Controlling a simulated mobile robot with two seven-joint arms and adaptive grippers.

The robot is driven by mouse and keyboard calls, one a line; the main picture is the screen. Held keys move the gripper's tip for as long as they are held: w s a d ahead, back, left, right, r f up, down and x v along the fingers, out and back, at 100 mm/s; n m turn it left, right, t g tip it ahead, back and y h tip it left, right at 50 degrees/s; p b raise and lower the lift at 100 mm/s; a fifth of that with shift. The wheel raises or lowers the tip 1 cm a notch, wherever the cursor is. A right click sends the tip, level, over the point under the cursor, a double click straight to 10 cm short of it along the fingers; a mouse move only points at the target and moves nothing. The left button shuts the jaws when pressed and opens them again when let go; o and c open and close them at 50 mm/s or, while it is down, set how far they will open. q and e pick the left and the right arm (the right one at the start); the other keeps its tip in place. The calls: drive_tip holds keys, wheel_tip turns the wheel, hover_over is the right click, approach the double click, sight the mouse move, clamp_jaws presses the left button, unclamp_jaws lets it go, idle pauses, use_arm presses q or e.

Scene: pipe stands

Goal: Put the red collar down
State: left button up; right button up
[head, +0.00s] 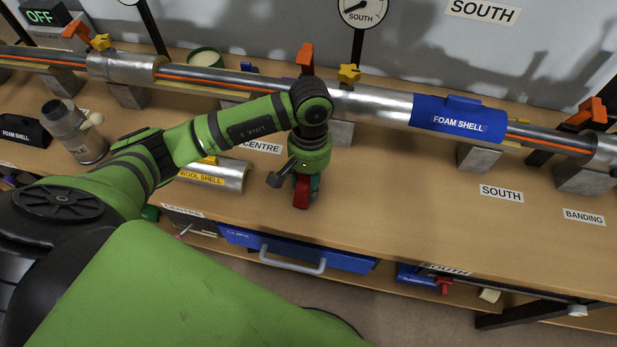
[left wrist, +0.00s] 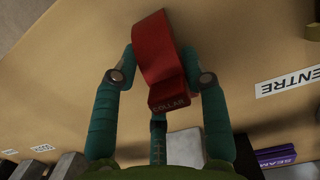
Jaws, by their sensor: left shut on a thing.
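The red collar (left wrist: 158,58) is a curved band with the word COLLAR on its end block. My right gripper is in neither view.
A pipe (head: 375,103) on grey blocks runs along the back, with a blue foam shell (head: 459,120) on it. A wool shell (head: 225,175) lies left of my gripper. A grey bottle (head: 75,130) stands farther left. The tabletop (head: 400,190) right of my gripper is clear.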

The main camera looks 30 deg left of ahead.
use_arm(q)
drive_tip(key=shift+f, duration=0.3)
drive_tip(key=shift+f, duration=0.2)
drive_tip(key=o, duration=1.2)
drive_tip(key=shift+c, duration=0.2)
drive_tip(key=shift+r, duration=0.1)
